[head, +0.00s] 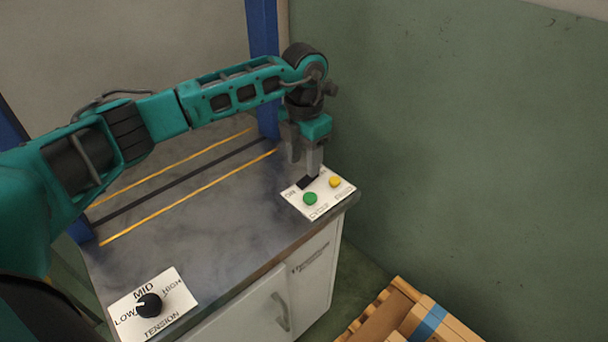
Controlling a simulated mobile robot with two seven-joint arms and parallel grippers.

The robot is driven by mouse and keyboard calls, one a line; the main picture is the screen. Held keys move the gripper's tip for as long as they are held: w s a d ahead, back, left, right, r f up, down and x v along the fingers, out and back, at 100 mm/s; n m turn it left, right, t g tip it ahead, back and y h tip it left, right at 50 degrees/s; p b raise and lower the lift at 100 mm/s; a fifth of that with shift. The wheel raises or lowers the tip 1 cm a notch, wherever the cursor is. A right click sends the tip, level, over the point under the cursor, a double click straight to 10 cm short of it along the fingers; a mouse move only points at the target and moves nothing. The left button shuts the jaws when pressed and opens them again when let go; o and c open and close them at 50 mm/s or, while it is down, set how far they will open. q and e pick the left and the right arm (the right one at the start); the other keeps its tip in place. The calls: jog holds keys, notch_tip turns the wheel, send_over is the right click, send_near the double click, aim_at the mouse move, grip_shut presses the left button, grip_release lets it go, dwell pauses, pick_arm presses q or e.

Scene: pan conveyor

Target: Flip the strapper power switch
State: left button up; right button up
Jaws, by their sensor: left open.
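The strapper (215,215) is a cabinet with a dark grey top. A white panel (318,205) at its far right corner carries a black power switch (305,183), a green button (310,198) and a yellow button (335,182). My left gripper (304,172) points down over this panel with its jaws open. One fingertip is right at the black switch and partly hides it. I cannot tell whether it touches the switch, or which way the switch is set. My right gripper is not in view.
A white tension panel (153,305) with a black knob (149,305) sits at the near left corner of the top. A blue post (263,60) rises behind the top. A green wall (450,130) stands at the right. A strapped wooden stack (410,318) lies at the lower right.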

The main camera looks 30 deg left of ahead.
aim_at(304, 181)
pick_arm(q)
jog(key=shift+f, duration=2.35)
grip_shut()
